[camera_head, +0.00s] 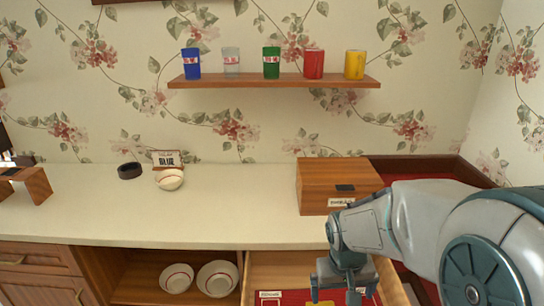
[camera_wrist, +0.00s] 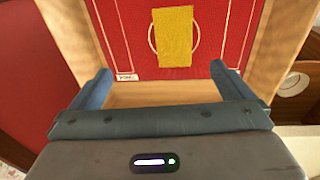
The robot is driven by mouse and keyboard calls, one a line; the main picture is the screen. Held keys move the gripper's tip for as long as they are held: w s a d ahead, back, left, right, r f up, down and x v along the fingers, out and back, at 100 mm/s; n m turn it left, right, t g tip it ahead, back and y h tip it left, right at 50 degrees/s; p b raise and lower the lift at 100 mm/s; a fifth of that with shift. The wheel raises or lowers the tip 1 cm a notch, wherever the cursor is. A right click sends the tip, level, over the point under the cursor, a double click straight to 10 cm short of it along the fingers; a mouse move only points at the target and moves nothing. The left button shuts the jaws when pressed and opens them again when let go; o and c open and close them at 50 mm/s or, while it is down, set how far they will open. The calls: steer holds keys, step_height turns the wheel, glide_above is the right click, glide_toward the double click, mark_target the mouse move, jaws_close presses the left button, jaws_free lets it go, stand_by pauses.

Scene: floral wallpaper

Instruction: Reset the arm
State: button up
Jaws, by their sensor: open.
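My gripper (camera_head: 341,289) hangs over an open wooden drawer (camera_head: 262,272) at the lower right of the head view. Its two fingers are apart with nothing between them. In the wrist view my gripper (camera_wrist: 155,82) points down into the drawer. A yellow cloth-like rectangle (camera_wrist: 173,37) lies on the drawer's red lining (camera_wrist: 120,40), ahead of the fingers and apart from them. My arm reaches in from the right in the head view and hides part of the drawer and counter.
A wooden box (camera_head: 318,184) stands on the counter (camera_head: 190,220) beside my arm. A bowl (camera_head: 169,180) and a dark ring (camera_head: 130,171) sit further left. Two bowls (camera_head: 217,279) are in the open shelf below. Several coloured cups stand on the wall shelf (camera_head: 270,81). The counter's middle is clear.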

steer(key=s+r+t+y, duration=0.1)
steer(key=s+r, duration=0.7)
steer(key=s, duration=0.1)
steer(key=shift+a+t, duration=0.4)
steer(key=shift+a, duration=0.05)
stand_by(0.3)
